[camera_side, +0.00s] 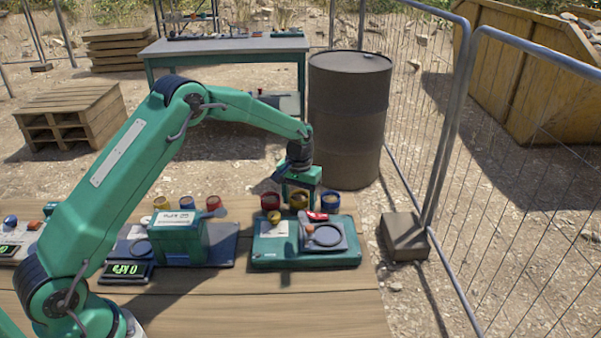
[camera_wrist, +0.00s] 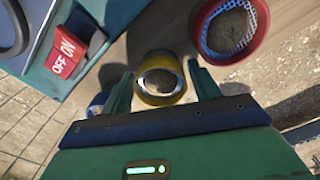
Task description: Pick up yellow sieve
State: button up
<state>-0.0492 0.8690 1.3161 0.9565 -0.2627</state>
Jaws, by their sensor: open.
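The yellow sieve (camera_side: 298,203) stands on the wooden table behind the teal machine, between a red sieve (camera_side: 270,202) and a blue sieve (camera_side: 330,202). My gripper (camera_side: 299,190) is right above it, pointing down. In the wrist view the yellow sieve (camera_wrist: 160,98) is a round cup with grey-brown material inside. It lies between the two spread fingers of my gripper (camera_wrist: 161,84), with a gap visible to each finger. I cannot tell whether the fingertips reach down to its rim.
The teal machine (camera_side: 305,258) with a red ON/OFF switch (camera_wrist: 62,57) is close in front. The red sieve (camera_wrist: 262,30) is near the right finger; the blue sieve (camera_wrist: 97,104) is partly hidden by the left finger. A dark barrel (camera_side: 348,120) stands behind the table.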

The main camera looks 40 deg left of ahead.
aim_at(299, 199)
jog(key=c, duration=0.8)
jog(key=shift+o, duration=0.2)
jog(key=shift+r, duration=0.1)
notch_tip(299, 199, up, 10)
dwell(0.7)
jog(key=s+d+r, duration=0.1)
jog(key=s+d, duration=0.2)
jog(key=d, duration=0.4)
jog(key=s+d+r, duration=0.1)
jog(key=s+d, duration=0.2)
jog(key=d, duration=0.5)
jog(key=shift+s, duration=0.25)
